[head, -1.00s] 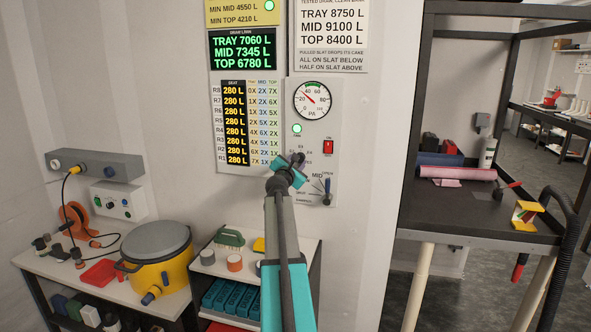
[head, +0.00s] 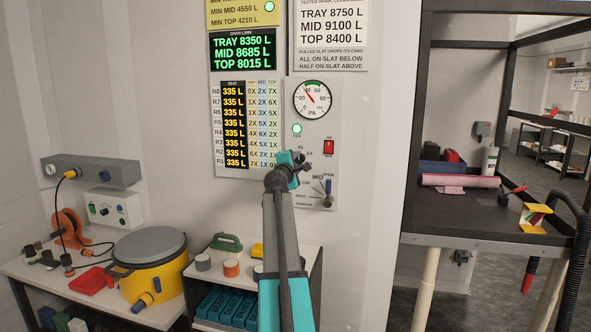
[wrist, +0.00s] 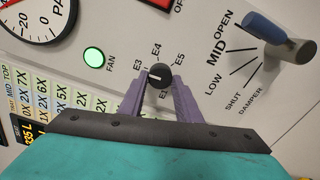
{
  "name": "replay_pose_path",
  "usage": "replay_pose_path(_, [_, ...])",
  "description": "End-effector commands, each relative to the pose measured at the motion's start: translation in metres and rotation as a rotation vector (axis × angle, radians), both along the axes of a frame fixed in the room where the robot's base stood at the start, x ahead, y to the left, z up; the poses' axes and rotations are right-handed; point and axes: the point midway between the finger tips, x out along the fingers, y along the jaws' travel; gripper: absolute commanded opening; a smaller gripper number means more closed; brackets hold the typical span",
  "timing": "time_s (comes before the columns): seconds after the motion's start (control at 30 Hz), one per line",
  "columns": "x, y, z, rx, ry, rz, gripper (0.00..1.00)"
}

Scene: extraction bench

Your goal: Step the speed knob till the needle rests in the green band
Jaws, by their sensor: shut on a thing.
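The black speed knob (wrist: 160,74) shows between my purple fingers in the wrist view, with labels E3, E4 and E5 around its top. Its white mark points left, roughly toward E3; the exact step is hard to tell. My gripper (wrist: 160,84) is shut on the knob. In the head view my gripper (head: 297,160) is at the panel and hides most of the knob. The round PA gauge (head: 312,99) is above, with a green band at its top. Its red needle points up and left, near the left edge of the band. The gauge is cut off in the wrist view.
A damper lever with a blue handle (wrist: 264,27) is right of the knob. A red switch (head: 328,147) and a lit green fan lamp (head: 297,129) are above. The green display (head: 242,52) reads TRAY 8350 L. A yellow pot (head: 153,275) stands on the lower left bench.

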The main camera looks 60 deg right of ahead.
Motion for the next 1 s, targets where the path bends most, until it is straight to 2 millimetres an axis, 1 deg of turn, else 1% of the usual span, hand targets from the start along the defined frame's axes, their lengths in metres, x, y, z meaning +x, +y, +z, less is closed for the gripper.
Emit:
replay_pose_path(0.03, [-0.0027, -0.0028, 0.0002, 0.001, -0.011, -0.005, 0.08])
replay_pose_path(0.57, [-0.0023, -0.0022, 0.0024, 0.01, -0.04, -0.005, 0.08])
replay_pose_path(0.6, [-0.0023, -0.0022, 0.0024, 0.011, -0.04, -0.004, 0.32])
replay_pose_path(0.67, [-0.0022, -0.0021, 0.0024, 0.011, -0.04, -0.004, 0.42])
replay_pose_path(0.7, [-0.0018, -0.0018, 0.0022, 0.011, -0.04, -0.004, 0.49])
replay_pose_path(1.0, [0.0002, 0.0002, 0.001, 0.012, -0.04, 0.0, 0.49])
